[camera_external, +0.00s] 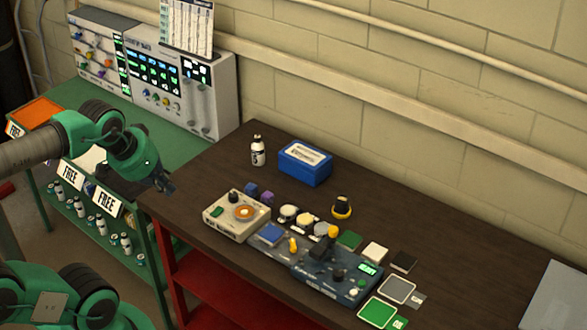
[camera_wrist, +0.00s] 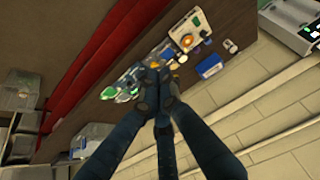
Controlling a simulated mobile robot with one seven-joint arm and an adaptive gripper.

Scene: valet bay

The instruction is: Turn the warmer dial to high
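The box also shows near the top of the wrist view (camera_wrist: 186,40). My gripper (camera_external: 168,184) hangs beyond the table's left end, left of the box and apart from it. In the wrist view its fingers (camera_wrist: 157,80) are dark and close together, and I see nothing held; whether they are shut is unclear.
Right of the box stand a dark blue device (camera_external: 338,275) with a knob and green display, several small pots and coloured tiles. A blue box (camera_external: 305,163) and white bottle (camera_external: 258,151) stand behind. A green bench (camera_external: 190,150) with control panels is at left.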

